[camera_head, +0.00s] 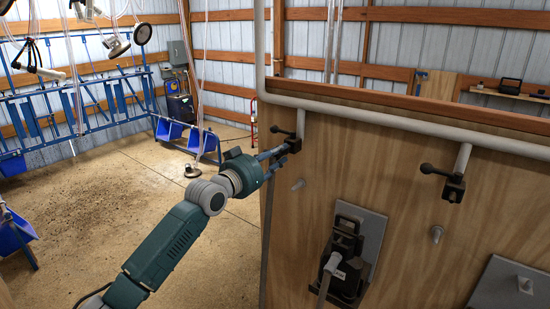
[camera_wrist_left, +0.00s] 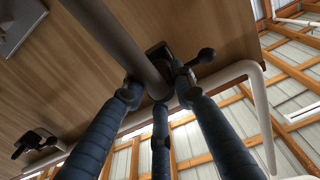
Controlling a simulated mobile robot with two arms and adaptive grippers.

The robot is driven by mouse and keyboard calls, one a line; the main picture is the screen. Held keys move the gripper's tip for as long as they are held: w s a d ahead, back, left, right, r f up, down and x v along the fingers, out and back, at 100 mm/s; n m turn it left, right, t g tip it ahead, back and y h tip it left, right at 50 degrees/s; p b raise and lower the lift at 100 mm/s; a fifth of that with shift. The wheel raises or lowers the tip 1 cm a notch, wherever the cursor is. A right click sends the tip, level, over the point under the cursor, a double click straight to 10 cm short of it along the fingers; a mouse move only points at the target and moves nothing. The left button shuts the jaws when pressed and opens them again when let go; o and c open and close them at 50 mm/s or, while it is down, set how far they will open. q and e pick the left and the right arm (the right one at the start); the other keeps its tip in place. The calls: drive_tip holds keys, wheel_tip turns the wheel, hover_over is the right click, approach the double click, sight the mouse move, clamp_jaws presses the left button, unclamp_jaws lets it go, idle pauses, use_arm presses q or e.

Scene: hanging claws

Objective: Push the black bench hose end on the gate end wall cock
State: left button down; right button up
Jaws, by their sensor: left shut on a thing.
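The cock by the left end of the wooden wall (camera_head: 299,134) is dark with a ball-tipped lever and sits below the white pipe. It also shows in the left wrist view (camera_wrist_left: 184,76). My left gripper (camera_head: 277,157) is right at this cock, its blue fingers (camera_wrist_left: 155,100) shut on the dark hose (camera_wrist_left: 125,42). The hose hangs down the wall's left edge in the head view (camera_head: 266,225). Its end is among the fingertips, close to the cock's underside; I cannot tell whether it is on the outlet. My right gripper is not in view.
A second cock (camera_head: 453,186) is farther right on the white pipe (camera_head: 400,122). A black device (camera_head: 344,262) is mounted on a grey plate below. Small pegs (camera_head: 437,233) stick out of the wall. The floor (camera_head: 85,200) at left is open.

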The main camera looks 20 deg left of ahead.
use_arm(q)
drive_tip(key=shift+w+d, duration=0.15)
drive_tip(key=shift+w, duration=0.25)
drive_tip(key=c, duration=1.3)
unclamp_jaws()
drive_tip(key=shift+c, duration=0.2)
